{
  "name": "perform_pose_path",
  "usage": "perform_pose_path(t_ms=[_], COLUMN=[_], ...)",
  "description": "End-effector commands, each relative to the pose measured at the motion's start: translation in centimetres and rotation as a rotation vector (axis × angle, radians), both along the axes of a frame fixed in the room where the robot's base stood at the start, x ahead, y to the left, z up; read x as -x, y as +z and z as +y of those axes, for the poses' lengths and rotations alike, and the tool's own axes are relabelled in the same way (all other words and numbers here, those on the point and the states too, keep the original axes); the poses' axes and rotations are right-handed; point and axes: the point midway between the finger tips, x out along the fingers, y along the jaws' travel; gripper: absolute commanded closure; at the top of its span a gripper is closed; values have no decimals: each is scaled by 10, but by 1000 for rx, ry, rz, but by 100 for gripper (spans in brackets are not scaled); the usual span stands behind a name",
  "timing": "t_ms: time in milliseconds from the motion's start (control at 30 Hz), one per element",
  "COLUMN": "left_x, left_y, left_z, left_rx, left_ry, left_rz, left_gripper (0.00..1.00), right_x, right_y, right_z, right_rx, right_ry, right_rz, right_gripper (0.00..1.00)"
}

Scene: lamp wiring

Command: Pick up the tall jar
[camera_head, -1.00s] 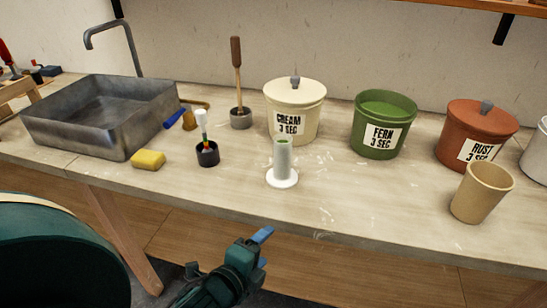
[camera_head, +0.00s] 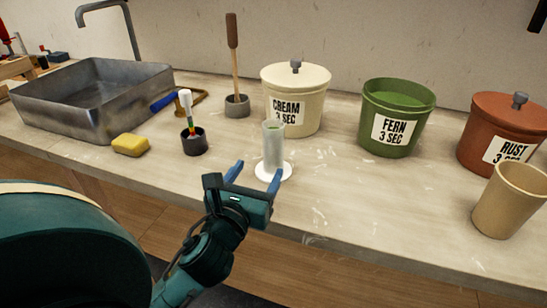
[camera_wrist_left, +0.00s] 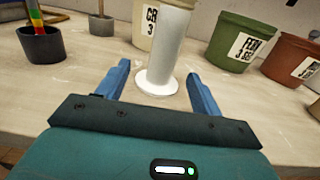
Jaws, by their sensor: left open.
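The tall jar (camera_head: 273,146) is a narrow, pale cylinder on a round white foot, with something green showing near its top. It stands upright on the bench. In the left wrist view the jar (camera_wrist_left: 168,45) is straight ahead and its top is cut off. My left gripper (camera_head: 254,174) is open, with its blue fingers pointing at the jar from the front edge of the bench. In the left wrist view the gripper (camera_wrist_left: 160,85) has one finger to each side of the jar's line, with the foot just beyond the fingertips. My right gripper is not in view.
Behind the jar stand the cream bucket (camera_head: 300,93), the green fern bucket (camera_head: 394,115) and the rust bucket (camera_head: 503,130). A tan cup (camera_head: 508,200) is at the right. A dark small pot (camera_head: 194,144), a yellow sponge (camera_head: 130,145) and a metal sink (camera_head: 90,97) are at the left.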

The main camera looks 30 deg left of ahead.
Motion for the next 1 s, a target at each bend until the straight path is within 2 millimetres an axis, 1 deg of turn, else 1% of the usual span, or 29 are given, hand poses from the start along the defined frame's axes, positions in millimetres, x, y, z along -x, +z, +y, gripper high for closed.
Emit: perform_pose_path(t_ms=[33, 200, 467, 700, 833, 1000], left_x=[-11, -39, -58, -93, -102, -103], left_y=[2, 1, 0, 0, -1, -1], left_z=[3, 10, 13, 17, 20, 20], left_rx=[-2, 2, 4, 3, 2, 3], left_ry=[2, 1, 0, 2, 0, -1], left_rz=[-4, -1, 0, 1, 1, 2], left_gripper=[34, 34, 34, 34, 34, 34], right_x=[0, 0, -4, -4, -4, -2], right_y=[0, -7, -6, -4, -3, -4], right_z=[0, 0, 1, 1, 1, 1], right_rx=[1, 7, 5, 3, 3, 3], right_ry=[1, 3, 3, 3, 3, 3], right_rz=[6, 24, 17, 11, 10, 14], right_gripper=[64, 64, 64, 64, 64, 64])
